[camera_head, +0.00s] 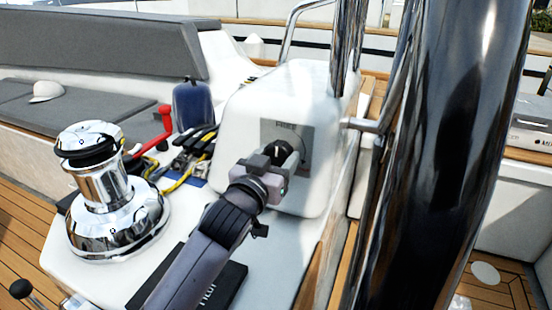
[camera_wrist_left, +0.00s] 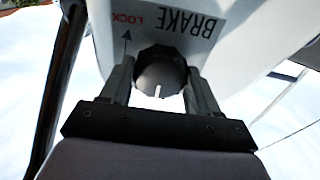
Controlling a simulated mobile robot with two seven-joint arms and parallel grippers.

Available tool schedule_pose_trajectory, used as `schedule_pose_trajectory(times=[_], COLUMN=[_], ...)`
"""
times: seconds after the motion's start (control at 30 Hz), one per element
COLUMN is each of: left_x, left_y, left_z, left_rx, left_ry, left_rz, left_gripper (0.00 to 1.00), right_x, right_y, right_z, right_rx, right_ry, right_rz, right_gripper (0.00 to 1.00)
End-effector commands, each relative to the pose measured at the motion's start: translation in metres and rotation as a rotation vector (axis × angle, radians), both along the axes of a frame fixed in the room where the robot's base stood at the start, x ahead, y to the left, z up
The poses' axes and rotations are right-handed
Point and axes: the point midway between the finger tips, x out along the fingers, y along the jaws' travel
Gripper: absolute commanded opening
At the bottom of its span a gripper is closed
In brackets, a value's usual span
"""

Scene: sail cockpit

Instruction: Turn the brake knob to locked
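The black brake knob (camera_wrist_left: 160,72) sits on a grey plate (camera_head: 304,134) on the white pedestal (camera_head: 300,90). In the head view, FREE is printed at the plate's top. The left wrist view shows the plate upside down, with BRAKE, a red LOCK and an arrow beside the knob. The knob's white mark points down in that view, away from LOCK. My left gripper (camera_head: 284,160) is at the knob; in the left wrist view its two fingers (camera_wrist_left: 160,85) lie against opposite sides of it. My right gripper is not in view.
A chrome winch (camera_head: 105,195) stands left of my left arm, with a red lever (camera_head: 158,128), ropes and a blue bag (camera_head: 194,105) behind it. A thick shiny dark post (camera_head: 440,150) rises at right. Chrome rails stand by the pedestal.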

Motion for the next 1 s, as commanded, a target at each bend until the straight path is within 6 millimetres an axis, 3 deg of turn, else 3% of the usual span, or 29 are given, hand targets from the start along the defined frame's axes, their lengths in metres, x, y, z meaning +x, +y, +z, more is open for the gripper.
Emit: schedule_pose_trajectory(times=[0.47, 1.0], left_x=[0.0, 0.0], left_y=[0.0, 0.001], left_z=[0.003, 0.004], left_rx=[0.077, 0.506], left_ry=[-0.031, -0.207], left_rz=[-0.007, -0.046], left_gripper=[0.31, 0.31], right_x=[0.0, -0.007], right_y=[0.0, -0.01], right_z=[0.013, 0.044], right_rx=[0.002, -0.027], right_ry=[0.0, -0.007], right_rz=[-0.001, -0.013], right_gripper=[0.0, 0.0])
